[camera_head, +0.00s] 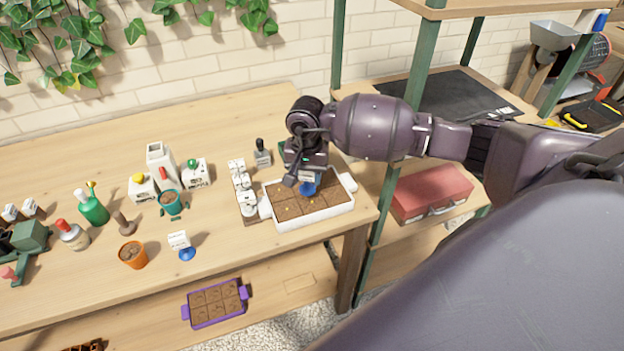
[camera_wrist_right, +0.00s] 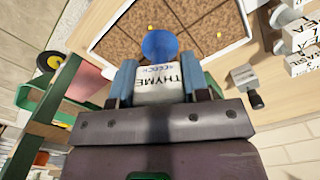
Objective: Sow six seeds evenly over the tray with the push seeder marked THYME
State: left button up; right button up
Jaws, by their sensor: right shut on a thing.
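My right gripper (camera_head: 305,174) is shut on the push seeder (camera_head: 309,187) and holds it over the tray. In the right wrist view the gripper (camera_wrist_right: 159,82) has a finger on each side of the seeder's white block (camera_wrist_right: 160,84), marked THYME and upside down there. The seeder's round blue end (camera_wrist_right: 160,45) points at the soil. The white tray (camera_head: 318,216) holds brown soil in several cells; it also shows in the right wrist view (camera_wrist_right: 102,24). A few small yellow specks, like seeds, lie on the soil. Whether the blue end touches the soil is unclear. My left gripper is out of view.
Small white labelled blocks (camera_head: 243,187) stand close left of the tray, and a grey stamp-like tool (camera_head: 262,154) behind it. A blue-based labelled piece (camera_head: 187,253), an orange pot (camera_head: 133,255) and bottles stand further left. A shelf post (camera_head: 418,68) rises to the right.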

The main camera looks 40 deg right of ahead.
jog(key=w+m, duration=0.2)
jog(key=w, duration=0.1)
jog(key=shift+r, duration=0.35)
jog(key=m, duration=0.1)
jog(key=w+m, duration=0.1)
jog(key=shift+d+r+m, duration=0.1)
jog(key=shift+d+m, duration=0.1)
jog(key=shift+m, duration=0.1)
jog(key=m, duration=0.2)
jog(key=shift+w+d+m+b, duration=0.2)
jog(key=shift+w+m+b, duration=0.1)
jog(key=shift+w, duration=0.1)
jog(key=m, duration=0.3)
jog(key=shift+w+d, duration=0.3)
jog(key=m, duration=0.3)
jog(key=shift+d+f, duration=0.25)
jog(key=shift+f, duration=0.05)
jog(key=m, duration=0.3)
jog(key=shift+d+f, duration=0.1)
jog(key=shift+d, duration=0.05)
jog(key=shift+m, duration=0.9)
jog(key=shift+f, duration=0.1)
